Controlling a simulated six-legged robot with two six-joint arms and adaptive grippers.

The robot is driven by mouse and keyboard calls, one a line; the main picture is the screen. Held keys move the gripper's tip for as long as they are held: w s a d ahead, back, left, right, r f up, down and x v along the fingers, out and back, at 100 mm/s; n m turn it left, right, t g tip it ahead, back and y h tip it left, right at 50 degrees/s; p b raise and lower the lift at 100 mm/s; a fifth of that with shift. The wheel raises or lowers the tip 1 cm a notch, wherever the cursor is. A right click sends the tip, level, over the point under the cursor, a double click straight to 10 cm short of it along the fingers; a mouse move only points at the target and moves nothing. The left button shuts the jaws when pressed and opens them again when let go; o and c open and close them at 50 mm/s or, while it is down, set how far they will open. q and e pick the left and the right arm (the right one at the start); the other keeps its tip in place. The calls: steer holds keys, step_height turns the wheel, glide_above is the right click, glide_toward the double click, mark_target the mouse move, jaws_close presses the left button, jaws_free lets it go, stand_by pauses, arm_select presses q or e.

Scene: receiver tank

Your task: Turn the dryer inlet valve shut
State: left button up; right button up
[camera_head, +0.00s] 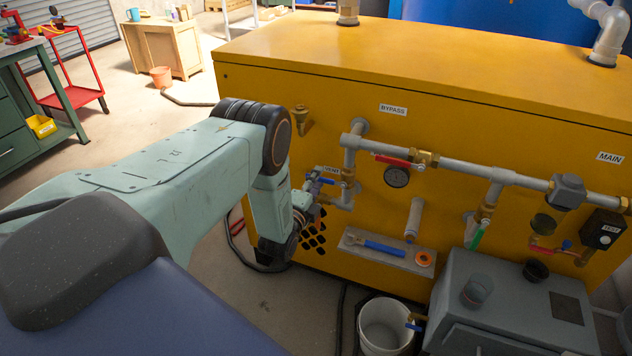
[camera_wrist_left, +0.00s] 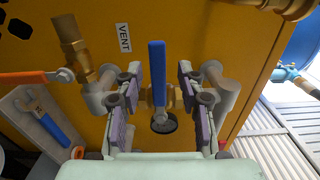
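A valve with a blue lever (camera_wrist_left: 157,75) and a brass body sits on a grey pipe on the yellow cabinet. In the wrist view the lever stands crosswise to the pipe. The blue lever also shows in the head view (camera_head: 324,181), partly hidden by my gripper. No label naming the dryer inlet is readable. My left gripper (camera_head: 314,197) is at this valve. In the wrist view its fingers (camera_wrist_left: 159,100) are open, one on each side of the lever, with gaps on both sides. My right gripper is not in view.
A VENT label (camera_wrist_left: 123,37) is beside a brass valve with an orange lever (camera_wrist_left: 35,77). A red-handled valve (camera_head: 393,160) and gauge (camera_head: 397,176) lie to the right. Below are a shelf (camera_head: 357,247) with a wrench, a white bucket (camera_head: 385,325) and a grey box (camera_head: 500,320).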

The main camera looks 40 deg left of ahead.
arm_select(q)
steer(key=v, duration=1.2)
stand_by(0.5)
